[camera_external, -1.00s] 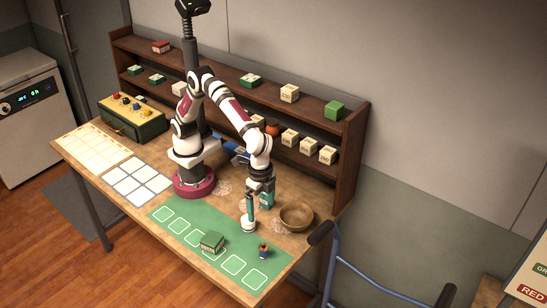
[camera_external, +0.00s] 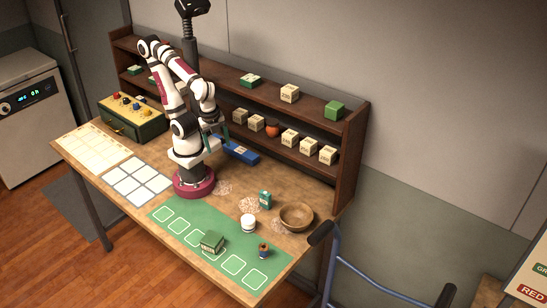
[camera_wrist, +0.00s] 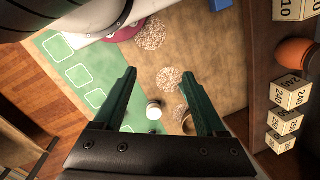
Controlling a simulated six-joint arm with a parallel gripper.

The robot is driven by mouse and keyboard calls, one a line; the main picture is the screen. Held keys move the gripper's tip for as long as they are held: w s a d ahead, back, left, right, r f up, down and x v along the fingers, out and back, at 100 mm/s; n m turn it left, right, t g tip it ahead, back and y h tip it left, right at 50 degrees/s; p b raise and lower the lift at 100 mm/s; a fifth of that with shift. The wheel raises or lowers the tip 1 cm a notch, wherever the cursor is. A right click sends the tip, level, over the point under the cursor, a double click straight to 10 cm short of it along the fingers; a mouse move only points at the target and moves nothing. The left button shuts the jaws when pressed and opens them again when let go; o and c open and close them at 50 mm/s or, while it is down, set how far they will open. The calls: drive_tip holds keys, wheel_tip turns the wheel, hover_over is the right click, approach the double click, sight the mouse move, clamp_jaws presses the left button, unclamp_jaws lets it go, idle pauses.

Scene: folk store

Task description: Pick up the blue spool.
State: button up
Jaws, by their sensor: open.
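A small spool-like item (camera_external: 263,250), dark blue with orange-brown, stands upright on the green mat (camera_external: 208,260) near its right end. Several small coloured spools or knobs (camera_external: 124,101), some bluish, stand on the green case at the far left; they are too small to tell apart. My gripper (camera_external: 222,137) is raised above the back of the table, well away from both. In the wrist view my gripper (camera_wrist: 159,75) is open, with nothing between its fingers. The white jar (camera_wrist: 153,110) shows far below, between them. I cannot make out a blue spool in the wrist view.
The white jar (camera_external: 248,224), a teal box (camera_external: 265,200) and a wooden bowl (camera_external: 297,222) stand right of my base. A blue item (camera_external: 240,151) lies by the shelf (camera_external: 350,165). A blue handle frame (camera_external: 375,280) stands by the right edge.

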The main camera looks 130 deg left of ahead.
drive_tip(key=w+a+f+m+t+h, duration=0.1)
drive_tip(key=w+f+t, duration=0.3)
drive_tip(key=w, duration=0.8)
drive_tip(key=w+a+f+m+t+h, duration=0.1)
drive_tip(key=w+f+t, duration=0.25)
drive_tip(key=w, duration=0.95)
drive_tip(key=m+t+h, duration=0.1)
drive_tip(key=t+h, duration=0.1)
drive_tip(key=h, duration=0.7)
approach(263, 244)
drive_tip(key=w+d+r, duration=0.2)
drive_tip(key=w+r, duration=0.1)
drive_tip(key=r, duration=0.1)
drive_tip(key=f, duration=0.5)
drive_tip(key=d+f, duration=0.1)
drive_tip(key=f, duration=0.1)
drive_tip(key=shift+w+f, duration=0.15)
drive_tip(key=shift+f, duration=0.05)
drive_tip(key=x, duration=0.4)
drive_tip(key=shift+w+d+f, duration=0.2)
clamp_jaws()
